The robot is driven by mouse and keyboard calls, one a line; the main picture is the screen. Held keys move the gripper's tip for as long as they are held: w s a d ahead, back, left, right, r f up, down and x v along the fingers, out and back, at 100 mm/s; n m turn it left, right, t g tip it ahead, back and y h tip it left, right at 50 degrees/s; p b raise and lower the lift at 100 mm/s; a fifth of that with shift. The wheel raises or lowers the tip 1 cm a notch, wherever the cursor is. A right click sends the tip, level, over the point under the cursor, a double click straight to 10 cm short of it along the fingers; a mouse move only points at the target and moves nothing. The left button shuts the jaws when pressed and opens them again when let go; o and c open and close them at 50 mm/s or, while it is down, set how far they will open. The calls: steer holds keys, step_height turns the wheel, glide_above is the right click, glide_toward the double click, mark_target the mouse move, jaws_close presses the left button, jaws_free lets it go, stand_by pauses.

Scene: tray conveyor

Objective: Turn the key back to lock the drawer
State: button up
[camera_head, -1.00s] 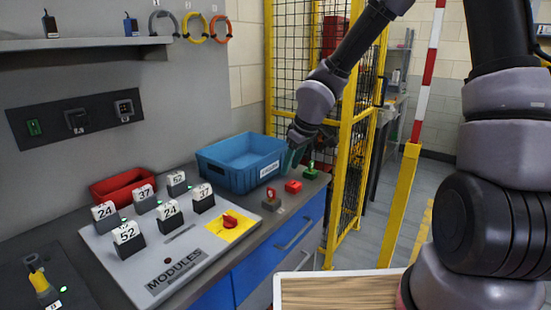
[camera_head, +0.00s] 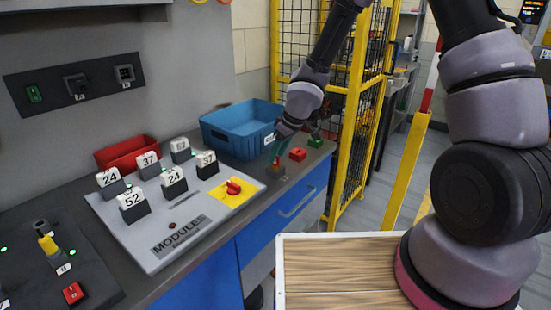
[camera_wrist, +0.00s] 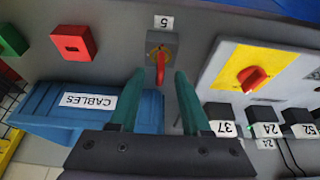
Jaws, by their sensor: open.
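The key switch is a small dark block with a yellow face and a red key (camera_wrist: 160,66), under a label reading 5 in the wrist view. My gripper (camera_wrist: 159,76) is open, with its two teal fingertips on either side of the key in that view. I cannot tell whether either finger touches it. In the head view my gripper (camera_head: 275,150) is over the key block (camera_head: 276,172) at the counter's front edge, partly hiding the key. The blue drawer front (camera_head: 285,212) below the counter looks closed.
A blue bin (camera_head: 225,143) labelled CABLES stands behind the key block. A red block (camera_head: 298,154) and a green block (camera_head: 315,140) sit to its right. The modules panel (camera_head: 160,245) with a red knob (camera_head: 233,187) lies to its left. A yellow fence post (camera_head: 352,120) stands at right.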

mark_target(275, 165)
steer(key=shift+x, duration=1.3)
jaws_close()
steer(key=shift+d+f, duration=0.1)
steer(key=shift+d+n+g, duration=0.1)
steer(key=shift+n+g, duration=0.3)
steer(key=shift+n, duration=0.5)
steer(key=shift+s+n+y, duration=0.2)
steer(key=shift+n+y, duration=0.1)
steer(key=shift+n, duration=0.3)
steer(key=shift+f, duration=0.1)
